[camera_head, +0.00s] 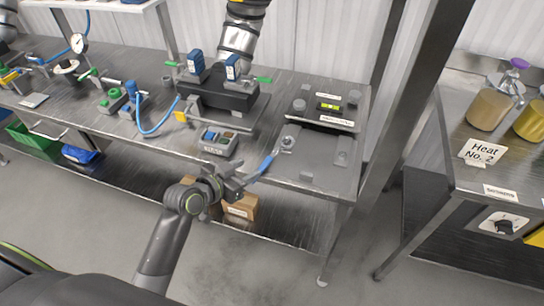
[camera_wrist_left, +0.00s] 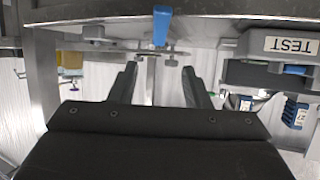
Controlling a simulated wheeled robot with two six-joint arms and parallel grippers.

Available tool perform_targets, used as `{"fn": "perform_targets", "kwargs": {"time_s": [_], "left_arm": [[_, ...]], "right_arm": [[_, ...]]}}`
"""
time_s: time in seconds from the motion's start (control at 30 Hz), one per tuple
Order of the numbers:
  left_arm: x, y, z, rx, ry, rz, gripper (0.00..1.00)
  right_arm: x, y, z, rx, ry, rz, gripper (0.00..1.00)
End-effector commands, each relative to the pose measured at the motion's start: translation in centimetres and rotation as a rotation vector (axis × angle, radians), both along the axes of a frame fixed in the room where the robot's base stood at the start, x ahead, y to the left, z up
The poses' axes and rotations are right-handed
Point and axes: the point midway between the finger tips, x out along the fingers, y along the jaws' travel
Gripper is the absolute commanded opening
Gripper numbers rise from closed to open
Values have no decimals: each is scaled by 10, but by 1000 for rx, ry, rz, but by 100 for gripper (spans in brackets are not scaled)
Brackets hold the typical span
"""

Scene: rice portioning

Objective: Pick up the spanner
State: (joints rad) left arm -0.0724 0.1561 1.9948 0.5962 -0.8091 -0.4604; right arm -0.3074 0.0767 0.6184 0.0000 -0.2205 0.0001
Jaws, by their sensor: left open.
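The spanner (camera_head: 265,165) has a blue handle and a metal head. It lies at the front edge of the metal workbench, its handle sticking out over the edge toward my left gripper. The left wrist view shows its blue handle (camera_wrist_left: 162,25) at the top centre, in line with the gap between my fingers. My left gripper (camera_head: 238,183) is open and empty, just in front of the bench edge and close to the handle's end. Its two fingers (camera_wrist_left: 160,66) show apart in the left wrist view. My right gripper is not in view.
Cardboard boxes (camera_head: 241,208) stand on the lower shelf. A second table with jars (camera_head: 488,108) is at right, beyond a metal post.

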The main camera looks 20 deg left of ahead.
Motion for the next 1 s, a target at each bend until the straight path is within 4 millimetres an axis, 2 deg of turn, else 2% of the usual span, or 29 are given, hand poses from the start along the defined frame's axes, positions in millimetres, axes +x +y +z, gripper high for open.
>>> {"fn": "perform_targets", "kwargs": {"time_s": [0.23,0.57,0.77,1.0], "left_arm": [[33,-13,-14,-3,1,0,44],[49,-20,-20,-2,1,1,44],[68,-30,-26,-1,2,1,44],[86,-37,-36,-1,0,0,44]], "right_arm": [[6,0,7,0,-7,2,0],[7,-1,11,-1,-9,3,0],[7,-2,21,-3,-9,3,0],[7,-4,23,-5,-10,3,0]]}}
